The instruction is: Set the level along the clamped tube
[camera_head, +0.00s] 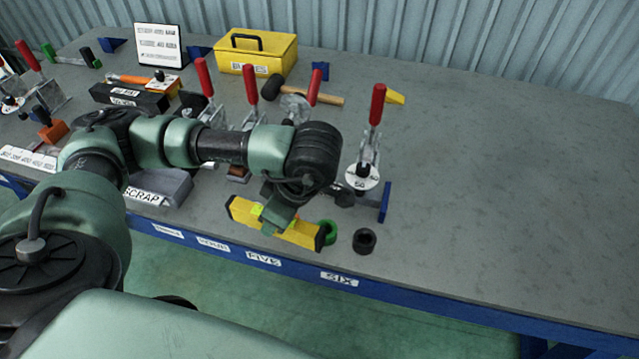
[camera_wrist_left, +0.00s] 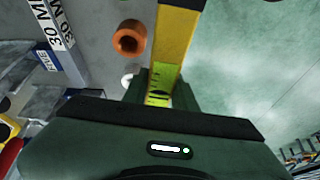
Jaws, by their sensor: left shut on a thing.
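The level is a yellow bar with black ends (camera_head: 300,230) and a yellow-green vial; it also shows in the left wrist view (camera_wrist_left: 174,40). My left gripper (camera_head: 277,214) is shut on the middle of the level. The level hangs at the bench's front edge, slanting down to the right in the head view. I cannot tell its exact height. I cannot make out the clamped tube for certain; my left arm hides part of the clamp row. A toggle clamp with a red handle (camera_head: 376,105) stands just right of my gripper. My right gripper is not in view.
A green ring (camera_head: 327,229) and a black ring (camera_head: 365,241) are near the level's right end. Several more red-handled clamps (camera_head: 204,77) stand behind my arm. A yellow box (camera_head: 256,54) and a mallet (camera_head: 310,94) lie farther back. The bench's right side (camera_head: 510,190) is clear.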

